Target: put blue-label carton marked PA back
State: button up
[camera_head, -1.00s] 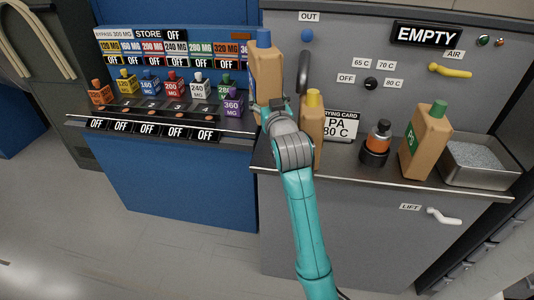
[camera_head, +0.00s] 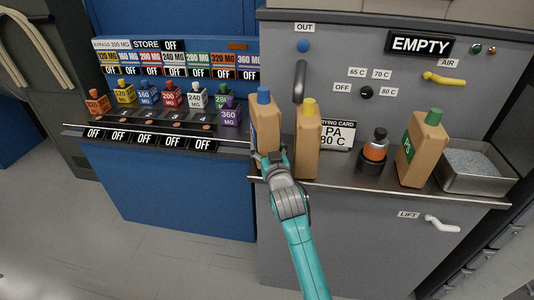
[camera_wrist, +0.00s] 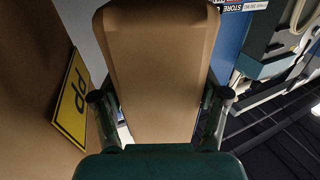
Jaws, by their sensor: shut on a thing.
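The blue-capped carton (camera_head: 264,118) stands upright at the left end of the grey counter. A sliver of its blue label shows at its left edge, and its marking cannot be read. My gripper (camera_head: 270,158) is shut on its lower part from the front. In the wrist view the tan carton (camera_wrist: 158,70) fills the space between the fingers of my gripper (camera_wrist: 160,118). Its base appears to be at the counter surface, but the contact is hidden by my gripper.
A yellow-capped carton (camera_head: 307,140) stands close on the right, its yellow label (camera_wrist: 72,102) visible in the wrist view. Further right are a drying card (camera_head: 338,134), an orange bottle (camera_head: 374,150), a green-capped carton (camera_head: 422,148) and a metal tray (camera_head: 474,188). Small coloured blocks (camera_head: 172,96) line the blue shelf.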

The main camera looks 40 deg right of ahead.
jog(key=shift+f, duration=1.2)
jog(key=shift+f, duration=0.1)
jog(key=o, duration=1.8)
